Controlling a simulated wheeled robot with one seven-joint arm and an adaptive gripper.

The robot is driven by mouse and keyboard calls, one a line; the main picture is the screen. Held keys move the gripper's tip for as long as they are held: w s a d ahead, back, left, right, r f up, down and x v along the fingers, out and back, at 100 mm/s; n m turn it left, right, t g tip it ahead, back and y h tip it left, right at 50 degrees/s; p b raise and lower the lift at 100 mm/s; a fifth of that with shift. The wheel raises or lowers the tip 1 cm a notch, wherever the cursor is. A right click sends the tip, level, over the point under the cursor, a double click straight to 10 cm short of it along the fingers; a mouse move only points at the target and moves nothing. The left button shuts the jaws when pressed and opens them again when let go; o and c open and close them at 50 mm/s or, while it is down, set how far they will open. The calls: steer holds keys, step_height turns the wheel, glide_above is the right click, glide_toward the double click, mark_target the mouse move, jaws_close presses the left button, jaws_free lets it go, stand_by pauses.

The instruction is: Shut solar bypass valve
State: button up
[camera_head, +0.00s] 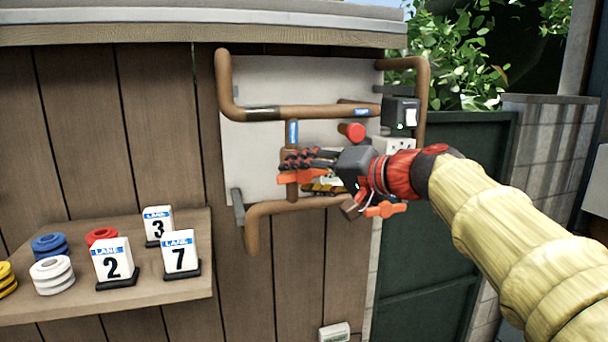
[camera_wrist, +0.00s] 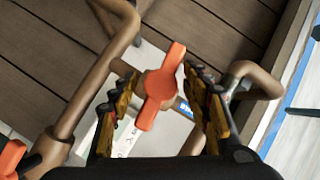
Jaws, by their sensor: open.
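An orange valve handle (camera_head: 294,178) sits on a vertical brown pipe (camera_head: 292,132) with a blue label, on a white board. My gripper (camera_head: 296,163) is at that pipe and partly covers the valve. In the wrist view, the orange handle (camera_wrist: 160,88) lies between the two spread fingers, tilted, with a gap to each side. The fingers are open and hold nothing. A second orange handle (camera_head: 385,209) shows below my wrist, and one appears at the lower left of the wrist view (camera_wrist: 12,158). The label text is too small to read.
A red round part (camera_head: 352,132), a black switch box (camera_head: 400,113) and a white outlet (camera_head: 397,146) sit right of the valve. Brown pipes (camera_head: 300,110) run around the board. A shelf (camera_head: 190,285) with lane signs and coloured rings stands left.

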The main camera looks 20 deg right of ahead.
steer(key=shift+c, duration=0.9)
steer(key=c, duration=1)
steer(key=o, duration=1.2)
steer(key=v, duration=1.2)
steer(key=shift+c, duration=0.3)
